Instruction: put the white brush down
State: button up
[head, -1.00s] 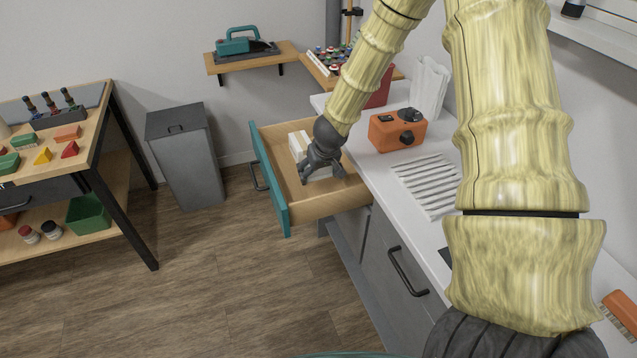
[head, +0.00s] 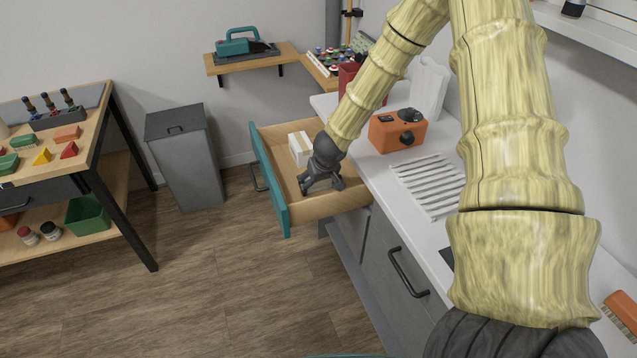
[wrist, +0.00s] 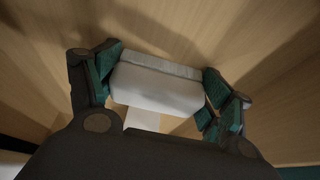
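The white brush (wrist: 158,88) lies between the two fingers of my gripper (wrist: 160,86) in the wrist view, with a green finger pad against each end. A narrow pale part (wrist: 142,119) extends from it toward my palm. In the head view my gripper (head: 321,183) points down inside the open drawer (head: 305,208), low near its floor. The brush is mostly hidden there behind the fingers. I cannot tell whether it touches the drawer floor.
A white and cream block (head: 300,149) sits in the drawer just behind my gripper. The drawer's teal front (head: 270,185) is on the left. The counter to the right holds an orange device (head: 397,131) and a white ribbed tray (head: 428,184). The drawer's left front floor looks clear.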

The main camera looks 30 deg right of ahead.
jog(key=o, duration=0.4)
jog(key=v, duration=1.2)
jog(key=shift+r, duration=0.15)
jog(key=shift+p, duration=0.3)
